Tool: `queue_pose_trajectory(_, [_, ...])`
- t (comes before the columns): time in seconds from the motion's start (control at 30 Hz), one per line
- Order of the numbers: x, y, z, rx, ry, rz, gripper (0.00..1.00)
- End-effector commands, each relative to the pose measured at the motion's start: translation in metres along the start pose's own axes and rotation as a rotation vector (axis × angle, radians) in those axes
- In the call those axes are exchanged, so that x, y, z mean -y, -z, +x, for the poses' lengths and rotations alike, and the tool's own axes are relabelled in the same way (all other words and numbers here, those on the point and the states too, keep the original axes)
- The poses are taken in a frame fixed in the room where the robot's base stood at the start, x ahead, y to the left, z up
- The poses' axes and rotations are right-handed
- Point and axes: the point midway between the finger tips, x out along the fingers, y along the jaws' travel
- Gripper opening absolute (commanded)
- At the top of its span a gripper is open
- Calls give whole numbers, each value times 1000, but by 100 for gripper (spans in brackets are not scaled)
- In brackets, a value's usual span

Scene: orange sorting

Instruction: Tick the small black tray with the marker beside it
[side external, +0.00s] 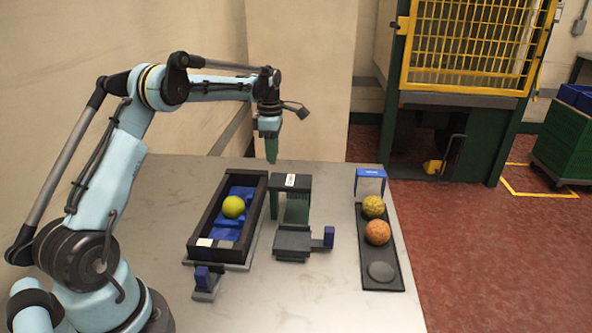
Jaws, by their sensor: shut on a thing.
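My gripper (271,152) is at the end of the arm, high above the back of the table and pointing down. Its narrow dark green end is shut; the marker in it is too small to make out clearly. The black tray (256,215) at the left has raised walls, a blue inside and a pale label at its front end. A yellow-green ball (233,207) lies in it. A narrow flat black tray (390,273) at the right bears a yellow-orange ball (373,206), an orange ball (377,232) and a grey disc. My gripper touches neither tray.
A black and green stand (292,183) with a white label rises between the trays. A blue box (370,182) stands behind the narrow tray. A small blue-ended block (204,281) sits at the front left. The front right of the table (330,305) is clear.

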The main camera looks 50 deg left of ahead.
Motion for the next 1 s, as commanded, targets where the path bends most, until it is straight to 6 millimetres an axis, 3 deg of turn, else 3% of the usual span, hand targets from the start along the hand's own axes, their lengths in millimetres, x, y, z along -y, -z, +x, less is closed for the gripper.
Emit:
queue_pose_trajectory(0.2, [37,-34,-30,-1,0,2,0])
queue_pose_trajectory(0.5, [64,-59,-53,-1,0,0,0])
queue_pose_trajectory(0.77, [91,-47,-73,-1,0,-3,0])
queue_pose_trajectory(1.0, [135,-19,-94,-1,0,-4,0])
